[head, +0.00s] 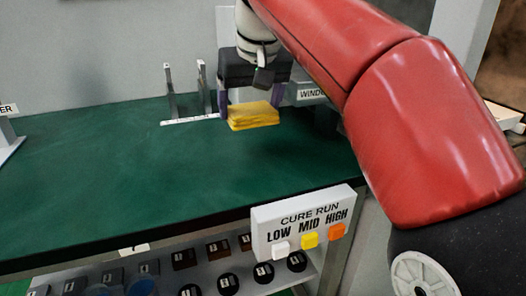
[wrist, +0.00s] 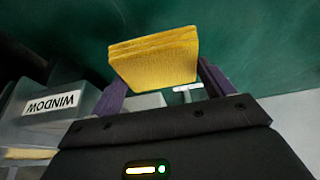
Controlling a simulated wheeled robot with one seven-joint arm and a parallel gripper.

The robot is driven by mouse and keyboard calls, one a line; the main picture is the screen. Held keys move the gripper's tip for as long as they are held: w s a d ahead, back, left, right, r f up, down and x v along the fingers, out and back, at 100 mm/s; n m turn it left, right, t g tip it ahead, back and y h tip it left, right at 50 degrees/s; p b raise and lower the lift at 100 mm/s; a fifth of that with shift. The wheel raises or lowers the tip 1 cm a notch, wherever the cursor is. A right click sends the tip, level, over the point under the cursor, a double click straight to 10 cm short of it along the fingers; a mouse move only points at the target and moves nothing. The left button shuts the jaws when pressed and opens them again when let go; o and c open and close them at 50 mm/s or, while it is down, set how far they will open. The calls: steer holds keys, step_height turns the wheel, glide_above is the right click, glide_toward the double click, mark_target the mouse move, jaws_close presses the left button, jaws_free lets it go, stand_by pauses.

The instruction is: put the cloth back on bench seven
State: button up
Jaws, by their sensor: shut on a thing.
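The cloth (head: 253,116) is a yellow folded stack. My gripper (head: 250,105) is shut on it, with one purple finger at each side. In the wrist view the cloth (wrist: 155,62) sits between the fingers of my gripper (wrist: 160,88). The green bench top (head: 120,190) lies below the cloth. I cannot tell whether the cloth touches the bench or hangs just above it. No label reading bench seven is legible.
A metal upright stand (head: 186,95) is left of the cloth. A clear bin labelled WINDOW (wrist: 50,103) is close beside my gripper. A CURE RUN panel (head: 308,228) with three buttons is on the bench front. A shelf (head: 215,268) below holds several dark pieces.

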mark_target(251, 109)
steer(key=x, duration=0.2)
steer(key=shift+s+f+b, duration=0.15)
steer(key=shift+f+b, duration=0.2)
steer(key=shift+f, duration=0.1)
steer(key=shift+s+f+b, duration=0.1)
steer(key=shift+f+b, duration=0.25)
steer(key=shift+b, duration=0.15)
steer(key=shift+f+b, duration=0.3)
step_height(251, 109, down, 4)
steer(key=b, duration=0.4)
steer(key=shift+r, duration=0.25)
steer(key=shift+f, duration=0.15)
steer(key=o, duration=0.8)
